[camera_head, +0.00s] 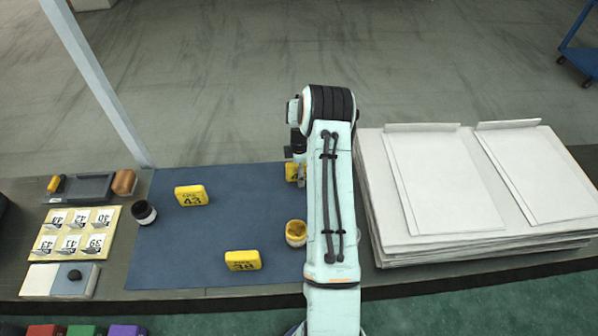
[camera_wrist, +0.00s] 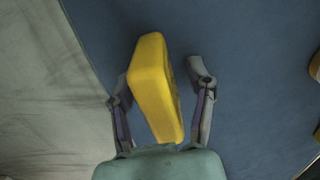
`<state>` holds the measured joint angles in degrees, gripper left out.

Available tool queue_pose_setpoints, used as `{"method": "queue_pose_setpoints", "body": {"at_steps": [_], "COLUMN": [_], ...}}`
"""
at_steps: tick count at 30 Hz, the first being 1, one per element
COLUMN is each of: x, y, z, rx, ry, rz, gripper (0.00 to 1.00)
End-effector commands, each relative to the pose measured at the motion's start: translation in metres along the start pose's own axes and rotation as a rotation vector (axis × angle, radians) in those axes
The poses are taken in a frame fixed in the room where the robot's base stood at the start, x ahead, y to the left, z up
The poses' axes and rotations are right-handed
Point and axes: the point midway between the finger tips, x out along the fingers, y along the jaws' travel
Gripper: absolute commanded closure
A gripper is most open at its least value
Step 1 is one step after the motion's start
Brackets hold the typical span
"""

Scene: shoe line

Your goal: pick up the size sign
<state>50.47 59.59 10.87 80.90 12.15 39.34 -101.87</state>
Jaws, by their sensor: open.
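Several yellow size signs stand on the blue mat (camera_head: 240,215). One sign (camera_head: 193,195) reads 43 and stands at the upper left of the mat. Another sign (camera_head: 242,260) reads 38 and stands near the front edge. A third sign (camera_head: 291,172) is partly hidden by my arm, its number not readable. In the wrist view a yellow sign (camera_wrist: 154,85) lies between the two fingers of my gripper (camera_wrist: 160,85). The fingers are apart, with gaps on both sides of the sign. In the head view my arm hides most of the gripper.
A dark jar (camera_head: 144,212) and a yellow jar (camera_head: 296,232) stand on the mat. Stacked white sheets (camera_head: 385,225) lie to the right of my arm. A board of numbered cards (camera_head: 50,247), a dark tray (camera_head: 82,187) and a white block (camera_head: 40,280) are at left.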

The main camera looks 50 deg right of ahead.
Motion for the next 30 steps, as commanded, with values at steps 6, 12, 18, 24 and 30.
{"method": "queue_pose_setpoints", "body": {"at_steps": [6,12,18,24,30], "x": [0.000,0.000,0.000,-0.006,-0.036], "y": [0.000,0.000,0.000,0.001,-0.001], "z": [0.000,0.000,0.000,0.000,-0.001], "rx": [0.000,-0.001,-0.001,-0.001,-0.002], "ry": [0.000,0.000,0.000,0.000,-0.001], "rz": [0.000,0.000,0.000,0.001,0.004], "gripper": [0.55,1.00,1.00,1.00,1.00]}}
